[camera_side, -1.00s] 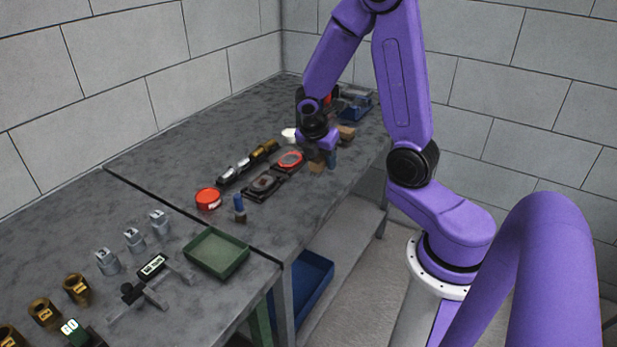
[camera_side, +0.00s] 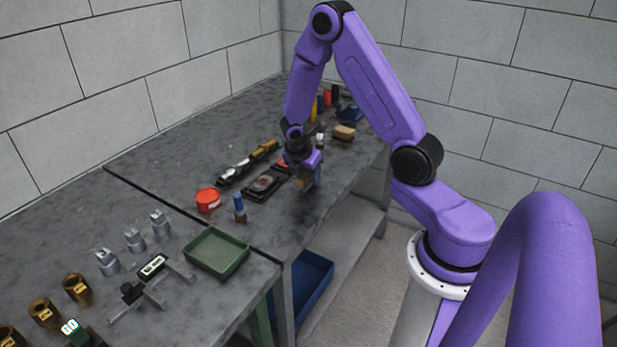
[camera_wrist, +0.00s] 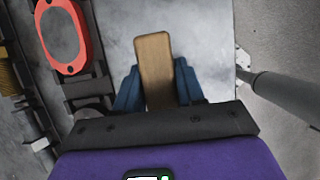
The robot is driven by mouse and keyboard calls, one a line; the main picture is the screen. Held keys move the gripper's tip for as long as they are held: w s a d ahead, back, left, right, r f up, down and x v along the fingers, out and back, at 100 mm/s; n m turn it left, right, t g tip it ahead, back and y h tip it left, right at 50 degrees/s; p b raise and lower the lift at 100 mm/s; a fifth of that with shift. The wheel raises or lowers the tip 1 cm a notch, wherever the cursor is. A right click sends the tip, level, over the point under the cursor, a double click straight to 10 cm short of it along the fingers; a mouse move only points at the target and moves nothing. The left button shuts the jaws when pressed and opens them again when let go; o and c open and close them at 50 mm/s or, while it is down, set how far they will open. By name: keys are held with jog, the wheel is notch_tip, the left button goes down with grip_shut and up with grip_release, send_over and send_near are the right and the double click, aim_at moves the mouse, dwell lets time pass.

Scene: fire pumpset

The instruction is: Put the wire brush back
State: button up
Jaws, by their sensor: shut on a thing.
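The wire brush shows a brown wooden back or handle in the wrist view (camera_wrist: 153,62). My gripper (camera_wrist: 155,88) has its two blue fingers shut on the sides of this wood. In the side view my gripper (camera_side: 309,172) is low over the right edge of the far bench, and a brown part of the brush (camera_side: 307,184) shows just under it. The bristles are hidden. I cannot tell whether the brush touches the bench.
A red-ringed plate (camera_wrist: 62,36) in a black holder lies left of the brush. A second holder (camera_side: 265,184), red tub (camera_side: 207,199), blue-handled tool (camera_side: 239,207) and green tray (camera_side: 216,252) are nearer the side camera. Another wooden block (camera_side: 344,131) stands farther back.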

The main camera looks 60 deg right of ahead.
jog(key=shift+f, duration=0.35)
jog(key=shift+f, duration=0.25)
